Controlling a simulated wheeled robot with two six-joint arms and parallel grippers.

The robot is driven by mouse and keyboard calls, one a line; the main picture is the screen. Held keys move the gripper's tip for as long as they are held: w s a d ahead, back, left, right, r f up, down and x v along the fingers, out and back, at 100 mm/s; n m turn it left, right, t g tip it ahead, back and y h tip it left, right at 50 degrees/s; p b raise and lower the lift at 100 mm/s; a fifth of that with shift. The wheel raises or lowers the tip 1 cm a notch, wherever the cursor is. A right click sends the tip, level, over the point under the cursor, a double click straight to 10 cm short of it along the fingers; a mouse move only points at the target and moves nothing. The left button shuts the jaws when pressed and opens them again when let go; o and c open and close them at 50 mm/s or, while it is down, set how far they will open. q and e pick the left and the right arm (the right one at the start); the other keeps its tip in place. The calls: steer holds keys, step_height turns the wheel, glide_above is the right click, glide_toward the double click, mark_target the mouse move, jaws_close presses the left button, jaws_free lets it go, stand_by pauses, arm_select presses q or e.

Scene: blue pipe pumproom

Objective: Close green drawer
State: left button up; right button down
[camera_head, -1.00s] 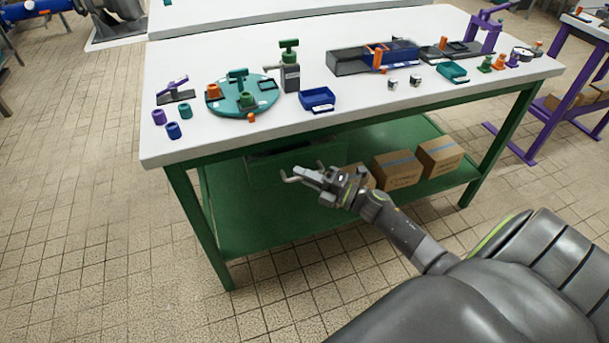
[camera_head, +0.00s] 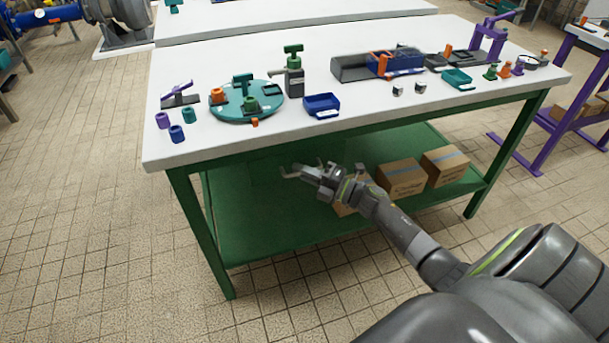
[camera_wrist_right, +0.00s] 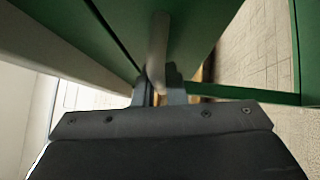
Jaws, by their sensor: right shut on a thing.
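The green drawer (camera_head: 268,168) hangs under the front edge of the white-topped workbench (camera_head: 225,150). Its front is green like the bench frame and partly hidden by my right gripper (camera_head: 296,173). No open gap shows above the drawer front in the head view. In the right wrist view, the green drawer front (camera_wrist_right: 195,35) fills the top middle, and a grey bar handle (camera_wrist_right: 158,50) runs down from it. My right gripper (camera_wrist_right: 160,95) is shut on this handle. My left gripper is not in view.
Cardboard boxes (camera_head: 402,178) sit on the green lower shelf (camera_head: 265,225). The bench top carries a teal round fixture (camera_head: 262,108), a blue tray (camera_head: 322,104) and several small parts. A purple stand (camera_head: 545,135) is at the right. Tiled floor is clear at left.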

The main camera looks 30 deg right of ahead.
steer(key=shift+w+d+r, duration=0.1)
steer(key=shift+w+r, duration=0.05)
steer(key=c, duration=1.5)
jaws_free()
steer(key=shift+f, duration=0.2)
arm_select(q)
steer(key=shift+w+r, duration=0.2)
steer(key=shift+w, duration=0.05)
arm_select(e)
steer(key=v, duration=1.7)
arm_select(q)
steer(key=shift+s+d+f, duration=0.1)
arm_select(e)
steer(key=shift+d+f, duration=0.1)
